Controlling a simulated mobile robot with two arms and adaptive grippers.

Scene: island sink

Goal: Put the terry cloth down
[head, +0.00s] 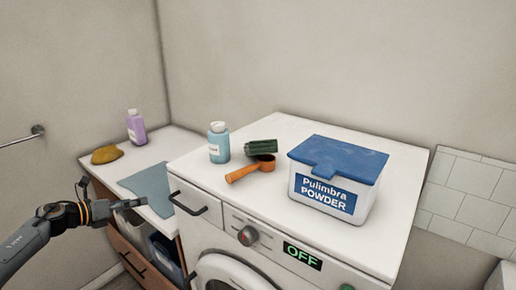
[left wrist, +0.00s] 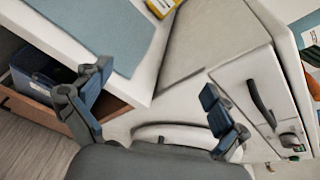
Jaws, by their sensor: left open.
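The blue-grey terry cloth (head: 150,188) lies flat on the low white counter, beside the washing machine. It also shows at the top left of the left wrist view (left wrist: 102,30), with its edge close to the counter's edge. My left gripper (head: 92,200) is in front of the counter at the left, close to the cloth's near side. My right gripper is in neither view.
The white washing machine (head: 268,232) bears a blue-lidded powder box (head: 318,190), a blue bottle (head: 219,146), an orange scoop (head: 245,172) and a dark green item (head: 261,147). A purple bottle (head: 136,128) and a mustard-coloured lump (head: 106,154) stand behind the cloth. An open drawer (left wrist: 35,108) is below.

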